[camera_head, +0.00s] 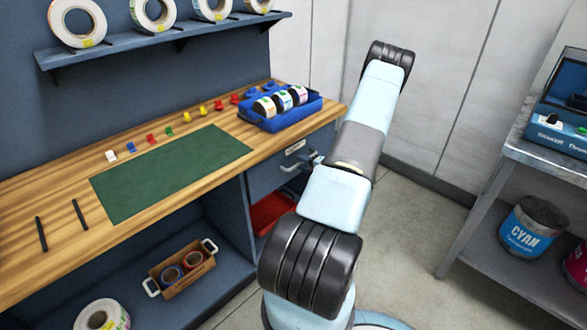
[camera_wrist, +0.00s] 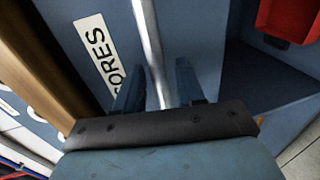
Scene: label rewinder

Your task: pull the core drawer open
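The core drawer (camera_head: 266,176) is a blue-grey front under the right end of the wooden bench, and it looks closed. Its white label (camera_head: 295,147) also shows in the wrist view (camera_wrist: 97,50), reading "...ORES". The silver bar handle (camera_wrist: 150,40) runs between the two fingers of my gripper (camera_wrist: 158,85). The fingers stand apart on either side of the bar, with a narrow gap showing at each side. In the head view my gripper (camera_head: 314,162) is at the drawer's handle, partly hidden by my arm.
A red bin (camera_head: 270,212) sits below the drawer. A blue tray (camera_head: 281,112) with label rolls stands on the bench above. A steel table (camera_head: 548,158) with ink cans stands at right. The floor (camera_head: 420,225) between is clear.

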